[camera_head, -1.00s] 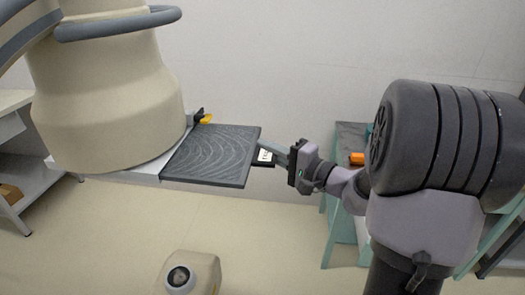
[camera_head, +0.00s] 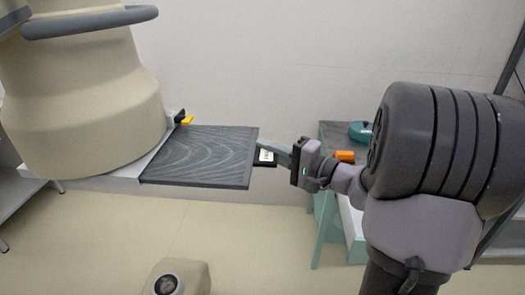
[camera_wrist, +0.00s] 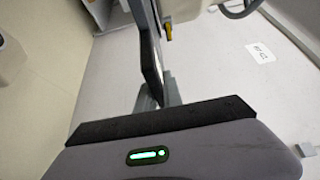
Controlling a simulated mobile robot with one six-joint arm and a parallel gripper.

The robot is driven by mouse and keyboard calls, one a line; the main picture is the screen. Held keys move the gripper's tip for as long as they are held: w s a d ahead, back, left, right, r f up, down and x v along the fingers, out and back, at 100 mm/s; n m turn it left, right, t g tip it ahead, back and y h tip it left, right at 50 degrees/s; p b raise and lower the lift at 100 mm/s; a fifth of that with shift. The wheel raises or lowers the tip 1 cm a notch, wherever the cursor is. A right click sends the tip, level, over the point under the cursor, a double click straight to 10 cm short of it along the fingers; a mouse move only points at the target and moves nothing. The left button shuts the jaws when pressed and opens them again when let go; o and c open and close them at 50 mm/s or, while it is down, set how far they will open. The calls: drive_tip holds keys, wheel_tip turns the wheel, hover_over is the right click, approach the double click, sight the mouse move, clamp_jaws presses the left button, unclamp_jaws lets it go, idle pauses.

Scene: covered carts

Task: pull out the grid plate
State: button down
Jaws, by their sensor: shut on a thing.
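The grid plate (camera_head: 205,155) is a flat, dark grey square with curved lines on its top. In the head view it lies level, its left side by the white ledge under a large beige bell-shaped housing (camera_head: 85,110), and most of it sticks out to the right. My gripper (camera_head: 268,146) reaches from the right and is shut on the plate's right edge. In the wrist view the plate shows edge-on as a thin dark strip (camera_wrist: 149,60) running up from between the fingers (camera_wrist: 158,98). The exact contact is partly hidden.
A yellow-and-black clamp (camera_head: 184,119) sits on the ledge behind the plate. A small white label (camera_head: 266,156) is beside the fingers. A teal cart (camera_head: 328,215) with an orange block (camera_head: 345,156) stands at right. A beige unit (camera_head: 182,277) is on the floor below.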

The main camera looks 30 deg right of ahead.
drive_tip(key=shift+s+d+b, duration=0.35)
drive_tip(key=shift+s+d, duration=0.2)
drive_tip(key=shift+d, duration=0.2)
drive_tip(key=shift+s+d+b, duration=0.35)
drive_tip(key=shift+s+d, duration=0.2)
drive_tip(key=shift+d, duration=0.2)
